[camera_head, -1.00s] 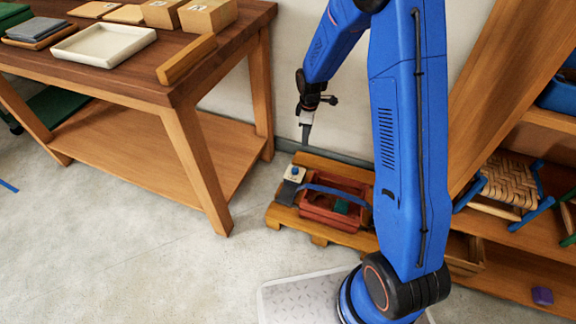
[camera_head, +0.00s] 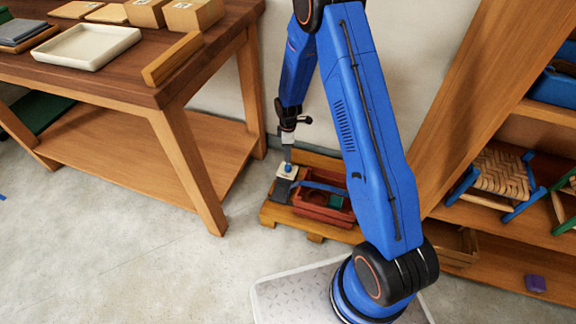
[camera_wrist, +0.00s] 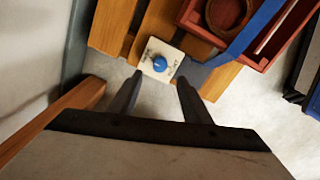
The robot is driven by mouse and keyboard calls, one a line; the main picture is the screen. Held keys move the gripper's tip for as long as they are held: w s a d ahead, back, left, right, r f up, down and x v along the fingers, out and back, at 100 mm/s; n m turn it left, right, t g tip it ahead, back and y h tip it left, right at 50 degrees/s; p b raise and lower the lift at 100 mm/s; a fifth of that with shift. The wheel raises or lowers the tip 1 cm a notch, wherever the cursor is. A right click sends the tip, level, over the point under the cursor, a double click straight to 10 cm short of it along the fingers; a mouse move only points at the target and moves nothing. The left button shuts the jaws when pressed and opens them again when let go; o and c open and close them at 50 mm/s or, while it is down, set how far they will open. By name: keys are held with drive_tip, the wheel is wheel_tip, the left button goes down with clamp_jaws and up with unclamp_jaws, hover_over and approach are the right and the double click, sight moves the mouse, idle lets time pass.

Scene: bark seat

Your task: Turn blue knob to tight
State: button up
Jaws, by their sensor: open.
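The blue knob (camera_wrist: 159,64) sits on a small white plate (camera_wrist: 152,54) with dark markings too small to read. In the head view the plate (camera_head: 287,171) lies at the left end of a low wooden pallet (camera_head: 273,214), and the knob (camera_head: 288,167) shows just below my gripper (camera_head: 287,156). In the wrist view my gripper (camera_wrist: 158,85) is open and empty. Its two dark fingers point toward the knob, one to each side and short of it. Whether they touch the plate cannot be told.
A red crate (camera_head: 322,205) with a blue strap (camera_head: 322,187) stands on the pallet right of the knob. A wooden table (camera_head: 190,150) stands to the left. A shelf with a woven stool (camera_head: 500,172) is at the right.

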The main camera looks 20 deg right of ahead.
sight(288, 166)
wheel_tip(288, 166, down, 10)
drive_tip(key=shift+r, duration=0.25)
drive_tip(key=shift+c, duration=0.6)
drive_tip(key=c, duration=0.9)
